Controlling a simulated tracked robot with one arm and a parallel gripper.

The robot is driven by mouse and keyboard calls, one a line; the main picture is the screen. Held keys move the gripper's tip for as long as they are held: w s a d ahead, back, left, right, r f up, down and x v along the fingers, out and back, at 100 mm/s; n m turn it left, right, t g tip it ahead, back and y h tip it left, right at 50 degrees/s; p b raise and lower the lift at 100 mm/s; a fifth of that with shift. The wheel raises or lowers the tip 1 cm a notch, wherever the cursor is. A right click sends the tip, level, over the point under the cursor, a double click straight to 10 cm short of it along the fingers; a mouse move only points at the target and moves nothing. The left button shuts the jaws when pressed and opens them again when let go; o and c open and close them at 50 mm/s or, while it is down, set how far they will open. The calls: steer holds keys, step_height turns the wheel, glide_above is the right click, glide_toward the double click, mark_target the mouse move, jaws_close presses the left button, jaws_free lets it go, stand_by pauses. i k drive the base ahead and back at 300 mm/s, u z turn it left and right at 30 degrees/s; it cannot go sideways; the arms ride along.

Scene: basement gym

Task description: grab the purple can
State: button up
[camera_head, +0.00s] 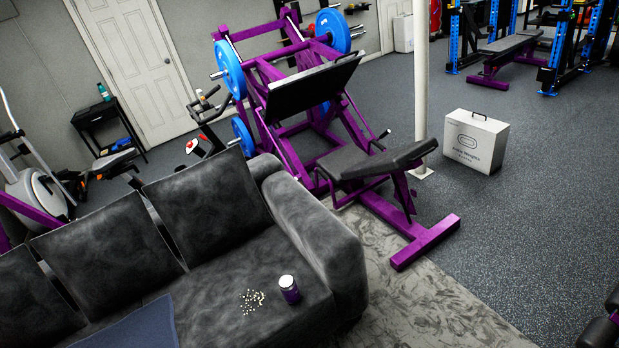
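A purple can (289,291) with a pale top stands on the seat of the dark grey sofa (235,262), near its right armrest. Small pale crumbs (252,300) lie scattered on the cushion just left of the can. My gripper does not show in this view, so its state and distance to the can are hidden.
The sofa's armrest (318,235) rises right of the can. A purple leg press machine (340,150) stands behind it. A white post (421,90) and a white box (472,140) stand to the right. The speckled floor (530,240) at right is mostly clear.

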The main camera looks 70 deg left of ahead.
mark_target(288, 285)
steer(key=u, duration=0.45)
steer(key=i, duration=0.95)
steer(key=u, duration=0.8)
steer(key=k, duration=0.75)
steer(key=u, duration=0.2)
steer(key=i, duration=0.8)
steer(key=z, duration=0.1)
